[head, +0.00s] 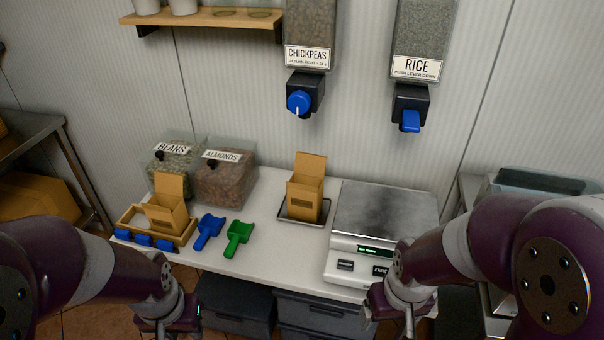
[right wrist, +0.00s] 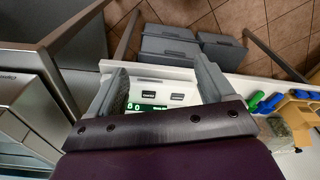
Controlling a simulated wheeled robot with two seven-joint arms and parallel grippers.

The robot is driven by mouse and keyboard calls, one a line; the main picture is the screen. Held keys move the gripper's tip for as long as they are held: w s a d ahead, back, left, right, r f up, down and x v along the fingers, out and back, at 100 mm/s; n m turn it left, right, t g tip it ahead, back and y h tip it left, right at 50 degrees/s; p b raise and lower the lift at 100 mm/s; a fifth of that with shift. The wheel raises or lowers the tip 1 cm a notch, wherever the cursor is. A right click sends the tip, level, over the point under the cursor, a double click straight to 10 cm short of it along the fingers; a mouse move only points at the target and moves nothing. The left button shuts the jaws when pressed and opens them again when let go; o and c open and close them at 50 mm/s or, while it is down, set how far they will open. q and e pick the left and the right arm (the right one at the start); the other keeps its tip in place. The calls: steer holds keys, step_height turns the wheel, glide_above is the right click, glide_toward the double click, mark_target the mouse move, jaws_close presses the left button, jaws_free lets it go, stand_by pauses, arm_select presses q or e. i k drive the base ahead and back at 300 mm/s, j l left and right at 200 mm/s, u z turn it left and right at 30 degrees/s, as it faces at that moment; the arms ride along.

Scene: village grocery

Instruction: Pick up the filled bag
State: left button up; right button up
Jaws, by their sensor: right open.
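A brown paper bag (head: 305,195) with its top flap open stands upright on a small metal tray (head: 291,217) below the chickpeas dispenser. A second brown bag (head: 167,211) stands in a wooden holder (head: 182,239) with blue clips at the left. I cannot tell what is inside either bag. My left gripper (head: 168,322) is at the bottom of the head view, at the counter's front edge; its fingers are not clear. My right gripper (head: 390,312) is in front of the scale; the right wrist view shows its two fingers (right wrist: 162,78) apart and nothing between them.
A scale (head: 384,212) with an empty plate is right of the tray. Blue (head: 209,229) and green scoops (head: 238,238) lie on the counter. Bins of beans (head: 176,160) and almonds (head: 225,182) stand behind. Chickpeas (head: 310,40) and rice dispensers (head: 423,40) hang above. Grey crates (head: 235,300) are below.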

mark_target(304, 193)
steer(key=i+j, duration=0.2)
steer(key=j, duration=0.15)
steer(key=i+j+z, duration=0.1)
steer(key=j, duration=0.2)
steer(key=i+j, duration=0.25)
steer(key=i+j+z, duration=0.1)
steer(key=j, duration=0.35)
steer(key=i+j+z, duration=0.1)
steer(key=j, duration=0.25)
steer(key=i+j, duration=0.25)
steer(key=j, duration=0.15)
steer(key=i+j+z, duration=0.1)
steer(key=j, duration=0.25)
steer(key=i, duration=0.05)
